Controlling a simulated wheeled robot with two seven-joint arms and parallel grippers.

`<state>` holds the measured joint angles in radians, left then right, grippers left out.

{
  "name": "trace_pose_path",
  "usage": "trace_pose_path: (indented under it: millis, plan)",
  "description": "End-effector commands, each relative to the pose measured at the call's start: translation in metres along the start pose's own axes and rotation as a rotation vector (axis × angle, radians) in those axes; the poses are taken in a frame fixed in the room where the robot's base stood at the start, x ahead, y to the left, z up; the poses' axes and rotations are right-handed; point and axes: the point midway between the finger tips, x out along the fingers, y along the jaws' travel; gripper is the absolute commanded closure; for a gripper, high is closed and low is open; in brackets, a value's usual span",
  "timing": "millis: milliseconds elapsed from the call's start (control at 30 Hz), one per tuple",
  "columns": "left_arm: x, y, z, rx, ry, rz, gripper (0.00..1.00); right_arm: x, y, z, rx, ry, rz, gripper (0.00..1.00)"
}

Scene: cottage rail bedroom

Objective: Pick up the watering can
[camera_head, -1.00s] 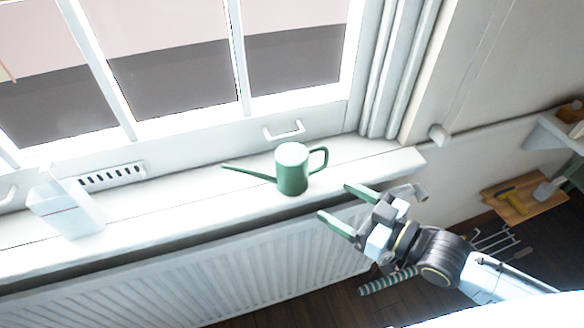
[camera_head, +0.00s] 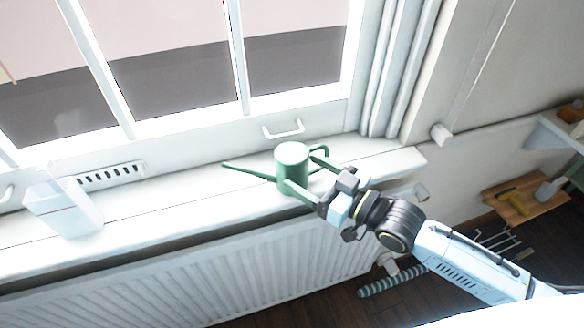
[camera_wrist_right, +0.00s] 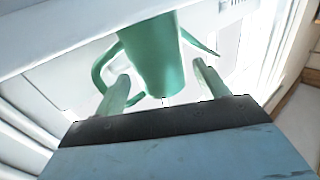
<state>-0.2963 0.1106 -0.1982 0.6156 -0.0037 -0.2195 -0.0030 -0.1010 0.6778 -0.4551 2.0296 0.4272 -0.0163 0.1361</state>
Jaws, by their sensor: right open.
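A green watering can (camera_head: 291,165) with a pale top stands upright on the white window sill (camera_head: 190,205). Its thin spout points left and its handle is on the right. My right gripper (camera_head: 302,172) is open, with its green fingers at the can's right side near the handle, one finger in front of the body. In the right wrist view the can (camera_wrist_right: 153,55) stands ahead between the two spread fingers of my right gripper (camera_wrist_right: 162,85); its handle loop curves close by the left finger. Whether the fingers touch it I cannot tell. My left gripper is not in view.
A white box (camera_head: 63,205) stands on the sill at the left, near a slotted vent (camera_head: 108,176). A window handle (camera_head: 283,130) is behind the can. A radiator (camera_head: 250,268) is below the sill. The sill between box and can is clear.

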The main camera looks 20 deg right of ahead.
Motion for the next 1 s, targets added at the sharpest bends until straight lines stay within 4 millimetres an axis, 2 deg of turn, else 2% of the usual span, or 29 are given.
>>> trace_pose_path:
  millis: [100,300,600,933,1000]
  plan:
    - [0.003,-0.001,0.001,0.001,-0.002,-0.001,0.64,0.018,0.002,-0.002,-0.001,0.004,0.000,0.27]
    - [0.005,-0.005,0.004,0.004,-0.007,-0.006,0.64,0.041,0.002,-0.001,-0.001,0.001,0.000,0.27]
    - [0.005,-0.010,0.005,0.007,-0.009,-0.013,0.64,0.044,0.002,-0.001,-0.001,-0.001,-0.001,0.28]
    - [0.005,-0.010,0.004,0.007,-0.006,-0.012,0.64,0.044,0.002,-0.001,-0.001,0.000,-0.001,0.71]
    - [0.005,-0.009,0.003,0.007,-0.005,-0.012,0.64,0.044,0.002,-0.003,-0.002,0.004,-0.001,0.73]
